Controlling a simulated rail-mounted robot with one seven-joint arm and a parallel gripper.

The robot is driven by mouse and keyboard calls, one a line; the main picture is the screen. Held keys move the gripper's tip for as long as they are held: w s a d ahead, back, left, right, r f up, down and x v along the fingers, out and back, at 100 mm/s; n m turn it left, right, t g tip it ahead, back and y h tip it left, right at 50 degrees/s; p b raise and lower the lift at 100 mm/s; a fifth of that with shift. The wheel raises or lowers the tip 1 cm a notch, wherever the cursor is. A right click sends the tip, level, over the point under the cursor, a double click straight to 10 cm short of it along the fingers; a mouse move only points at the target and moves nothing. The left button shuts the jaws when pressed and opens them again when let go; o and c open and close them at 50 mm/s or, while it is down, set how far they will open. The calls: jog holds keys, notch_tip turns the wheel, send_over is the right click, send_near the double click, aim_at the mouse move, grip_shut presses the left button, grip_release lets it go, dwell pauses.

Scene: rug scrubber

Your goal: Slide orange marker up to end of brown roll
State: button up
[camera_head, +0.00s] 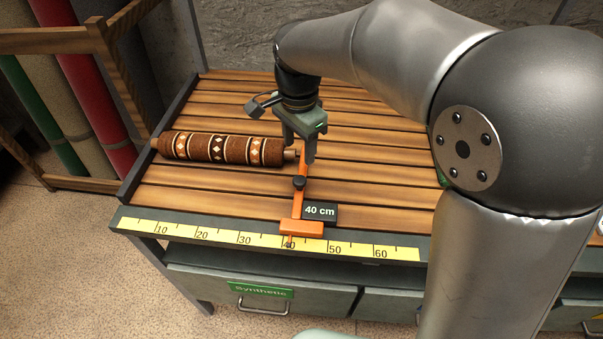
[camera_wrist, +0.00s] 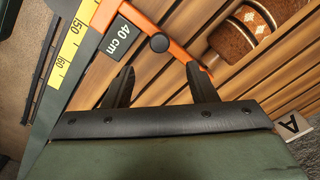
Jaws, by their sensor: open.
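The brown roll (camera_head: 221,149), patterned with light bands and diamonds, lies on the slatted table; its right end with a pale peg also shows in the wrist view (camera_wrist: 235,42). The orange marker (camera_head: 300,201) sits on the yellow ruler (camera_head: 210,233) near 40, its thin arm reaching back beside the roll's peg. In the wrist view, the marker (camera_wrist: 142,22) crosses beyond my fingertips. My gripper (camera_head: 300,150) is open above the marker's far end, fingers pointing down. In the wrist view (camera_wrist: 158,68), its right fingertip overlaps the arm; I cannot tell whether they touch.
A black "40 cm" tag (camera_head: 320,212) is fixed beside the marker. A wooden rack with coloured rolls (camera_head: 85,95) stands at the left. Drawers (camera_head: 262,290) are below the table's front edge.

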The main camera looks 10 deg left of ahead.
aim_at(300, 180)
notch_tip(300, 180, down, 10)
jog(key=shift+f, duration=0.1)
dwell(0.4)
